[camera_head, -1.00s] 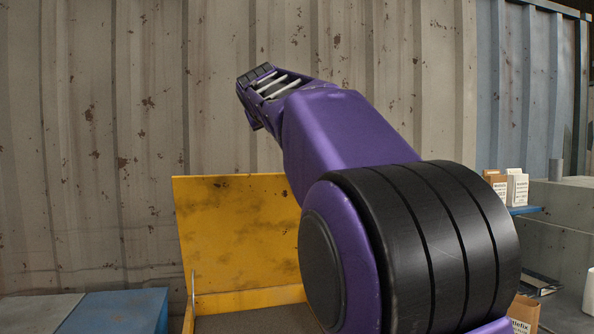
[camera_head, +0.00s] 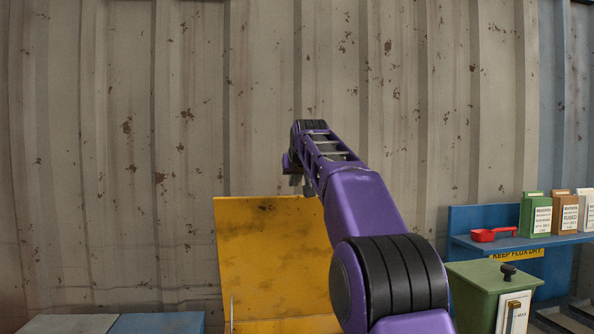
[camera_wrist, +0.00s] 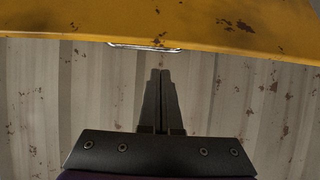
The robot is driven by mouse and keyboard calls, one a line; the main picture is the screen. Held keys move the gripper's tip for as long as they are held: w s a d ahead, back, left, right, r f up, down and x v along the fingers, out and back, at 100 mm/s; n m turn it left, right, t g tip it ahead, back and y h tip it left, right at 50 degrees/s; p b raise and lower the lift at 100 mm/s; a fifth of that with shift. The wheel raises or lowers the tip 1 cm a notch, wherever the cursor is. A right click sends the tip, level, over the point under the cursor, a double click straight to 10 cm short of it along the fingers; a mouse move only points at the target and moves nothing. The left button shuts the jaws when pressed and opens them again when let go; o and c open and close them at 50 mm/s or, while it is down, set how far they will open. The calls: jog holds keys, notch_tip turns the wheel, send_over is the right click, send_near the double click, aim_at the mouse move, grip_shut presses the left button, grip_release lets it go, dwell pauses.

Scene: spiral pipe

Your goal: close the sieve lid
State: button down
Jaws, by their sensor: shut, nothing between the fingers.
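The sieve lid (camera_head: 270,260) is a worn yellow panel standing open, raised steeply in front of the corrugated wall in the head view. A thin stay or rod shows at its lower left. In the wrist view the lid (camera_wrist: 200,18) spans the top, with a pale metal strip, perhaps a handle, on its edge (camera_wrist: 145,46). My gripper (camera_wrist: 161,72) is shut and empty, its fingertips just short of that edge in the picture. In the head view my arm reaches over the lid's upper right, and the fingers are too small to read clearly. The sieve body is mostly below the frame.
A corrugated, rust-spotted wall (camera_head: 130,130) stands close behind the lid. At right are a blue shelf (camera_head: 520,241) with a red scoop (camera_head: 493,234) and several cartons, and a green bin (camera_head: 490,290). Grey and blue surfaces (camera_head: 155,323) lie at lower left.

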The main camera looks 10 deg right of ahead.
aim_at(296, 197)
jog(key=shift+x, duration=0.75)
jog(key=shift+s+f, duration=0.25)
jog(key=shift+s, duration=0.5)
jog(key=shift+s+f, duration=0.3)
jog(key=shift+s, duration=0.45)
jog(key=shift+s+f, duration=0.2)
jog(key=shift+s, duration=0.1)
jog(key=shift+s+f, duration=0.1)
jog(key=shift+f, duration=0.1)
